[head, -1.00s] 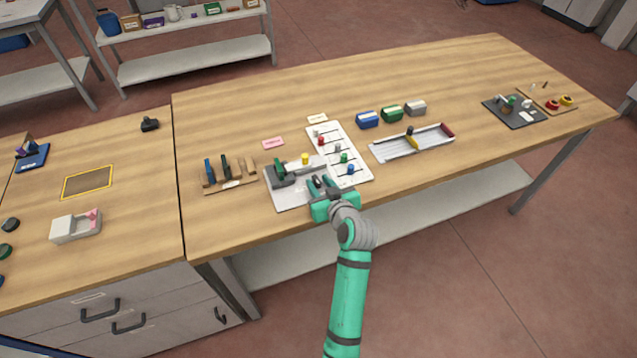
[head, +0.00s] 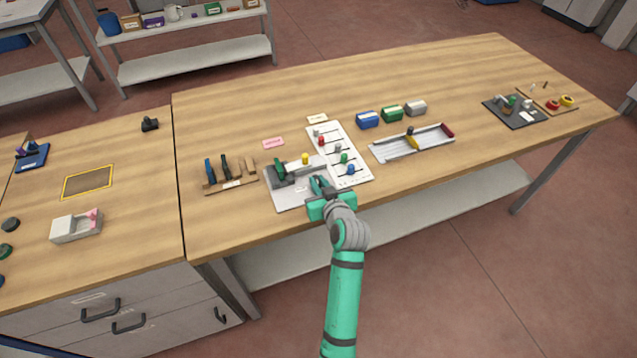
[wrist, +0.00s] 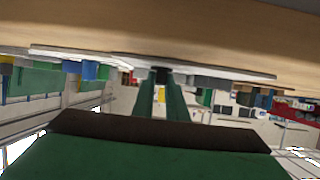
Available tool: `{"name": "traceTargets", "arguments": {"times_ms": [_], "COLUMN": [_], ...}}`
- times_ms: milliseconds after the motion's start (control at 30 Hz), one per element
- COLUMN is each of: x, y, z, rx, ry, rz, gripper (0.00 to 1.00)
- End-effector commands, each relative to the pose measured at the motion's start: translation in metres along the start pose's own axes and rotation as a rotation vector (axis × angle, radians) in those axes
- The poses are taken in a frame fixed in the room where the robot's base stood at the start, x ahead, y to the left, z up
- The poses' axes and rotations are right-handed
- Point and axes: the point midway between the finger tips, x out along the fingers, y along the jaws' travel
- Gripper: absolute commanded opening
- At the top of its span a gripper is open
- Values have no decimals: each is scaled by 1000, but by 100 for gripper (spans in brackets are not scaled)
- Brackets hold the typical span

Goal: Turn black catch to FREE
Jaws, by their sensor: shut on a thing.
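My gripper (head: 318,182) is over the front right part of a light grey plate (head: 290,201) on the long wooden bench. Its teal fingers are shut on the black catch. In the wrist view, the picture is upside down and the dark catch (wrist: 160,75) shows between the two fingertips, close to the plate. In the head view the fingers hide most of the catch, so its angle and any FREE mark cannot be read. A green-and-grey fixture (head: 284,176) stands on the same plate, left of my gripper.
A white board (head: 360,165) with coloured knobs lies just right and behind. A wooden rack (head: 232,184) with upright tools is on the left. A grey tray (head: 385,154) with a yellow slider lies to the right. The bench's front edge is close below my gripper.

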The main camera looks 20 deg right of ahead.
Motion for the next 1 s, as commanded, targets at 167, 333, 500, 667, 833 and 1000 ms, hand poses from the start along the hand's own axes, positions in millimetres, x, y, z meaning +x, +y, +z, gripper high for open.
{"name": "traceTargets", "arguments": {"times_ms": [167,333,500,667,833,1000], "x": [0,1,1,3,4,6], "y": [-4,-7,-10,-12,-14,-16], "z": [1,0,-1,-1,-2,-3], "rx": [31,76,123,168,216,270], "ry": [-1,0,0,0,-1,0], "rz": [82,189,304,412,529,655], "gripper": [0,0,0,0,0,0]}}
